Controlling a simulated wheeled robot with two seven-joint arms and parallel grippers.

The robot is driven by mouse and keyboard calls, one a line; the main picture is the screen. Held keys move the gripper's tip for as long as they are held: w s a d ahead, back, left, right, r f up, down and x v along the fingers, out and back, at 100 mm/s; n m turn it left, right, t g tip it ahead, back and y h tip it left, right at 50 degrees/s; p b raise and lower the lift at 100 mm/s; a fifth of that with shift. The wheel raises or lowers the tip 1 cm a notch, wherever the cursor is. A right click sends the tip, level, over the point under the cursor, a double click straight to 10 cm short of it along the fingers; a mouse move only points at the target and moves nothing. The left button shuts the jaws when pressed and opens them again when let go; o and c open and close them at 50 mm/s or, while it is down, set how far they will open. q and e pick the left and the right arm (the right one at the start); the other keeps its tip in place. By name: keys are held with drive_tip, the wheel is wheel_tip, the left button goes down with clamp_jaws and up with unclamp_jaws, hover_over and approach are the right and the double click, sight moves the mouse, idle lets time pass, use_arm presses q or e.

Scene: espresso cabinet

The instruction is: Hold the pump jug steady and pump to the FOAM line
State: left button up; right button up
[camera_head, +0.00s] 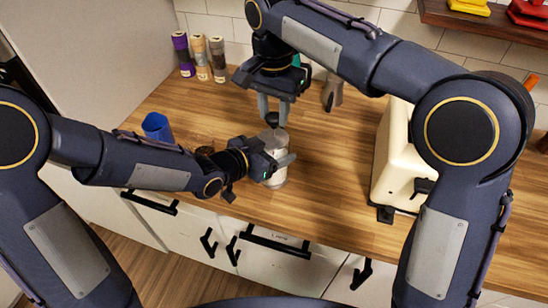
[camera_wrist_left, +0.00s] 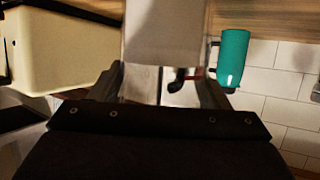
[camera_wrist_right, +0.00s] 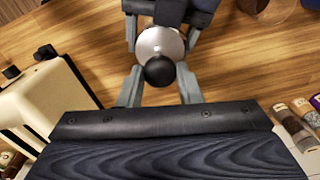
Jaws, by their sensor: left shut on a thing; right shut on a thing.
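The pump jug (camera_head: 278,179) stands upright on the wooden counter. It is a pale cylinder with a black pump knob (camera_head: 272,119) on top. My left gripper (camera_head: 279,160) is shut around the jug's body from the side; the pale body also fills the space between its fingers in the left wrist view (camera_wrist_left: 165,35). My right gripper (camera_head: 273,110) points down from above and is shut on the knob; the right wrist view shows the round black knob (camera_wrist_right: 159,71) between its fingers over the silvery jug top (camera_wrist_right: 158,42). No FOAM line can be made out.
A cream machine (camera_head: 395,150) stands to the right of the jug. A blue cup (camera_head: 156,126) is at the left, with several bottles (camera_head: 201,57) at the back wall. A teal mug (camera_wrist_left: 233,58) shows in the left wrist view. The counter (camera_head: 335,185) right of the jug is clear.

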wheel_tip(320, 180, down, 2)
drive_tip(key=shift+f, duration=0.1)
drive_tip(key=shift+w, duration=0.1)
drive_tip(key=shift+a, duration=0.1)
